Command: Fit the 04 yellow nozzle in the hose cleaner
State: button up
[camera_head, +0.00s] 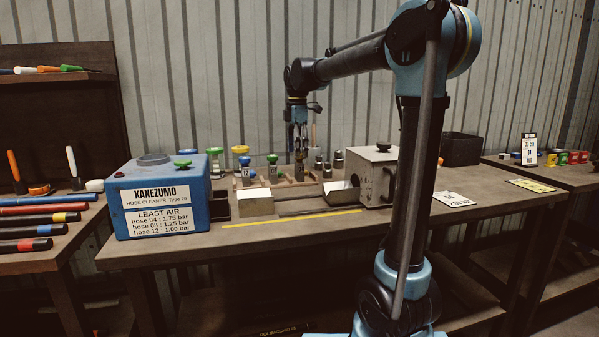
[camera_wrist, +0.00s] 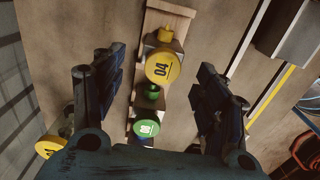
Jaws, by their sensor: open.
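The yellow nozzle marked 04 (camera_wrist: 162,66) stands on a wooden rack (camera_wrist: 172,10) in the wrist view, its round cap facing the camera. My gripper (camera_wrist: 155,82) is open, with one finger on either side of this nozzle and nothing held. In the head view my gripper (camera_head: 300,152) points down over the rack at the back of the bench. The hose cleaner (camera_head: 160,222) is a blue box at the bench's left end, with a round grey top fitting (camera_head: 153,159) and a green knob (camera_head: 182,163).
A green 08 nozzle (camera_wrist: 147,128) stands in line with the yellow one. Another yellow cap (camera_wrist: 49,147) shows at the lower left. A grey crimper box (camera_head: 375,178) stands right of the rack. Hoses (camera_head: 40,218) lie on the left table. The bench front is mostly clear.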

aim_at(300, 162)
jog(key=shift+d+f, duration=0.15)
jog(key=shift+f, duration=1.45)
jog(key=shift+d+f, duration=0.15)
jog(key=shift+f, duration=1.4)
jog(key=c, duration=1.2)
